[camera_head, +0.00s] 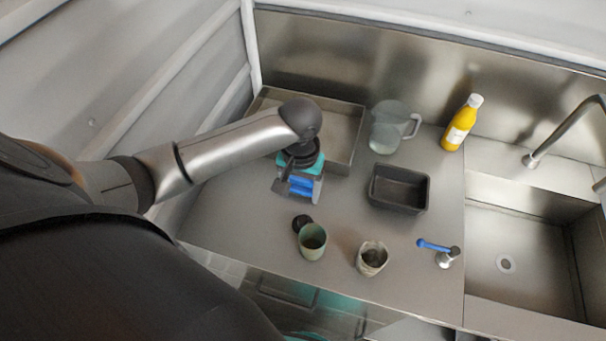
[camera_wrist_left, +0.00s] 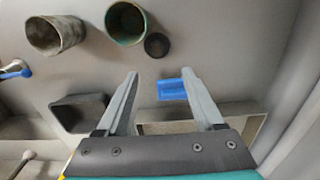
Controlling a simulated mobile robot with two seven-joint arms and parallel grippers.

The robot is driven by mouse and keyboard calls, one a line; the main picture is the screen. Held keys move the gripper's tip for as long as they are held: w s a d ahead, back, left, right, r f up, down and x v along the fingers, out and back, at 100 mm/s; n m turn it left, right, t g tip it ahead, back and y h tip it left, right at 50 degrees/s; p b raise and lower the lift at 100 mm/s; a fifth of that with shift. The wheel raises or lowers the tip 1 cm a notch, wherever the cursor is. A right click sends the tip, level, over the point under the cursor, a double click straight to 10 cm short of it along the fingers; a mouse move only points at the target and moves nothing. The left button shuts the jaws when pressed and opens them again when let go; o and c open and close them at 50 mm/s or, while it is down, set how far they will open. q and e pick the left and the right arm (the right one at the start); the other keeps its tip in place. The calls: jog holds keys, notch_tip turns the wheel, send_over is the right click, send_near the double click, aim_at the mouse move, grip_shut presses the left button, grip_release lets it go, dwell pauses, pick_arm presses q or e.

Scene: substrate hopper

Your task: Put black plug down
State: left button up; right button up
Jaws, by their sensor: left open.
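The black plug (camera_head: 302,223) is a small dark round piece on the metal counter, right beside the green cup (camera_head: 313,241). In the left wrist view the plug (camera_wrist_left: 157,45) lies next to the rim of the green cup (camera_wrist_left: 126,23), free of my fingers. My left gripper (camera_head: 297,192) is open above the counter, farther back than the plug. A blue block (camera_wrist_left: 171,89) shows between its two fingers in the wrist view; I cannot tell if they touch it. My right gripper is not in view.
A black bin (camera_head: 399,189), clear jug (camera_head: 390,127), yellow bottle (camera_head: 461,124) and metal tray (camera_head: 345,104) are farther back. A sink (camera_head: 520,245) is at right. Counter left of the plug is clear.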

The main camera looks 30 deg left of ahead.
aim_at(303, 218)
pick_arm(q)
notch_tip(303, 218, down, 8)
jog(key=shift+r+b, duration=0.1)
jog(key=shift+b, duration=0.35)
jog(key=f, duration=0.4)
jog(key=shift+s+d, duration=0.1)
jog(key=shift+d, duration=0.25)
jog(key=shift+f+b, duration=0.3)
jog(key=shift+f, duration=0.35)
grip_shut()
